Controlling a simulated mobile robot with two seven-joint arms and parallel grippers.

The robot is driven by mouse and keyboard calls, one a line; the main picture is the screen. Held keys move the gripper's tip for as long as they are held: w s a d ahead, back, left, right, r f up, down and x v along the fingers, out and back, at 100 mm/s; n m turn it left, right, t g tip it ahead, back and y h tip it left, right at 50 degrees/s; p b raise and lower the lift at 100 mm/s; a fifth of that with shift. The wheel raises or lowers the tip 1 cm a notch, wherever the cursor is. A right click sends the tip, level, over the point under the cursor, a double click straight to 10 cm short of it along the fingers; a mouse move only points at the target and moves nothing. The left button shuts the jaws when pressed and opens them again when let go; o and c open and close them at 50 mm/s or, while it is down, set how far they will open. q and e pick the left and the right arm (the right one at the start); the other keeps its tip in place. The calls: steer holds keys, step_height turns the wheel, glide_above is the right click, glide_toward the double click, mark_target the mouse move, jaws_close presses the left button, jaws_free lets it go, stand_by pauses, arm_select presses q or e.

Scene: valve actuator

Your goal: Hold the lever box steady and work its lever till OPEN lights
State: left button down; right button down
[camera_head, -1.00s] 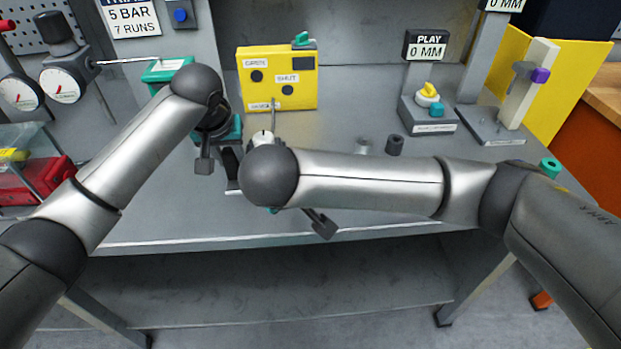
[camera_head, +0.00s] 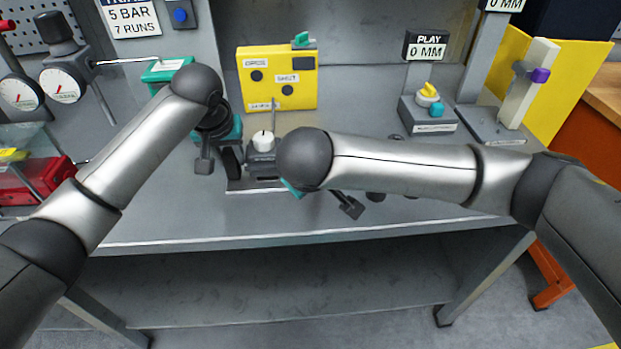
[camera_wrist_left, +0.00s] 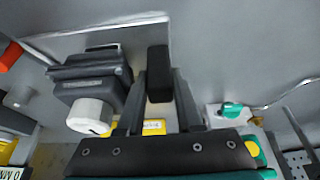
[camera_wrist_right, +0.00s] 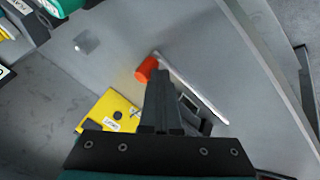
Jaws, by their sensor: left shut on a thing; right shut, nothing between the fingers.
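The lever box (camera_head: 262,160) is a dark grey box with a white round cap, on a base plate on the bench; it also shows in the left wrist view (camera_wrist_left: 88,82). My left gripper (camera_wrist_left: 158,85) is shut on the black upright block (camera_wrist_left: 158,65) beside the box. An orange-red knob (camera_wrist_right: 146,69), apparently the lever's end, shows by the fingertips of my right gripper (camera_wrist_right: 161,85). That gripper is shut and empty; I cannot tell whether it touches the knob. The yellow panel (camera_head: 305,68) has OPEN and SHUT labels and dark lamps. My right arm hides the lever in the head view.
Gauges (camera_head: 62,85) and a red box (camera_head: 50,186) stand at the left. A PLAY readout (camera_head: 426,48) and a yellow-knobbed unit (camera_head: 428,100) stand at the right. The bench front (camera_head: 300,220) is mostly clear.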

steer(key=shift+d+n+y, duration=0.3)
steer(key=shift+d+n, duration=0.1)
steer(key=shift+w+d+f+n+y, duration=0.15)
steer(key=shift+d+n+y, duration=0.2)
steer(key=shift+d+n, duration=0.2)
steer(key=shift+w+d+r+n+y, duration=0.1)
steer(key=shift+w+d+n+y, duration=0.05)
steer(key=shift+d+n+y, duration=0.3)
steer(key=d+n+y, duration=0.1)
steer(key=w+d+n, duration=0.1)
steer(key=n, duration=0.1)
steer(key=shift+w+d+n+g+y, duration=0.1)
steer(key=shift+w+n+g+y, duration=0.1)
steer(key=shift+n+g+y, duration=0.15)
steer(key=shift+w+d+n+y, duration=0.25)
steer(key=shift+w+d, duration=0.1)
steer(key=shift+w, duration=0.05)
steer(key=shift+w+d, duration=0.45)
steer(key=shift+w, duration=0.1)
